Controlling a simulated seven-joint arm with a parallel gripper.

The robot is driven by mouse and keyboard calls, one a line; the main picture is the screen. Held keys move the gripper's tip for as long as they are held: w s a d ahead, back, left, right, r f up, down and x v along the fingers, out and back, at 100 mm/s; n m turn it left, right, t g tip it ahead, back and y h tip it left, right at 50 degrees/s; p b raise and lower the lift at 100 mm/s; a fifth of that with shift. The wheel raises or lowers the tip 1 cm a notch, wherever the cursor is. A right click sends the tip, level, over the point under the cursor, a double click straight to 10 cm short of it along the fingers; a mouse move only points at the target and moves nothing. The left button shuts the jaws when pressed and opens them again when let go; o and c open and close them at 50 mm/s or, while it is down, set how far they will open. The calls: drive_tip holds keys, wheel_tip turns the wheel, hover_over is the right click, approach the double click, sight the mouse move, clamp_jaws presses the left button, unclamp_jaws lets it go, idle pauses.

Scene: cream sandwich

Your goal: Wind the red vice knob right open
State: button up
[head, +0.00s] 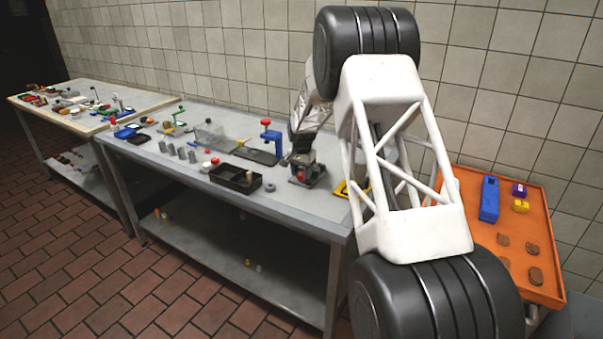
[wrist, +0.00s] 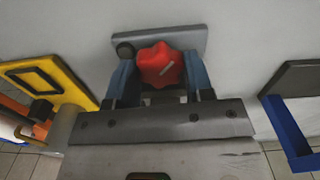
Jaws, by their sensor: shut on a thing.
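The red vice knob (wrist: 160,65) is a lobed red knob in the upper middle of the wrist view, with a pale slanted mark on its face. My gripper (wrist: 160,82) has one blue-grey finger on each side of the knob and is shut on it. The grey vice body (wrist: 188,40) shows behind the knob. In the head view the dark vice (head: 308,175) stands near the table's front edge, with a bit of the red knob (head: 300,173) showing. My gripper (head: 300,158) is at the vice there, small and partly hidden. How far the vice is open cannot be told.
A yellow frame (wrist: 50,82) lies left of my gripper in the wrist view, and a blue stand (wrist: 288,130) is at the right. On the grey table, a black tray (head: 222,182) sits left of the vice. An orange tray (head: 480,215) is at the right.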

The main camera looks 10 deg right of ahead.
drive_tip(key=n, duration=0.3)
drive_tip(key=shift+n, duration=2.1)
drive_tip(key=o, duration=0.9)
drive_tip(key=shift+d, duration=0.15)
drive_tip(key=shift+m, duration=0.3)
